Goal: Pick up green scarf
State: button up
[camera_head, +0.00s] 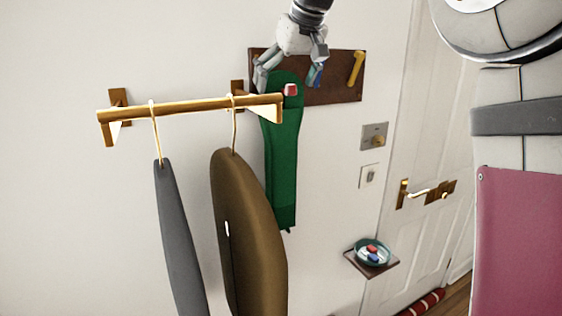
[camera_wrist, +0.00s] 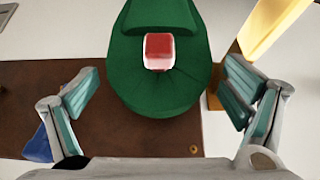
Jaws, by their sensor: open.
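The green scarf (camera_head: 281,165) hangs down the wall from a dark brown board, partly behind the end of a brass rail. A red block-like knob (camera_head: 291,90) shows at its upper part. In the wrist view the scarf's rounded top (camera_wrist: 130,70) lies between the fingers, with the red knob (camera_wrist: 159,47) in front of it. My gripper (camera_head: 289,78) is at the scarf's top, open and empty. It also shows in the wrist view (camera_wrist: 160,75), with one finger on each side of the scarf and gaps between.
The brass rail (camera_head: 190,107) holds a grey garment (camera_head: 180,240) and a brown garment (camera_head: 245,230) close left of the scarf. The brown board (camera_head: 335,92) has blue (camera_head: 314,76) and yellow (camera_head: 355,68) pegs. A small shelf with a dish (camera_head: 372,252) is lower right, near a white door.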

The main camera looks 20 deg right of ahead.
jog(key=p+x, duration=0.1)
jog(key=x, duration=0.4)
jog(key=shift+s+f+p, duration=0.1)
jog(key=shift+p, duration=0.25)
jog(key=shift+c, duration=0.3)
jog(key=c, duration=1.4)
jog(key=shift+r, duration=0.2)
jog(key=shift+c, duration=0.2)
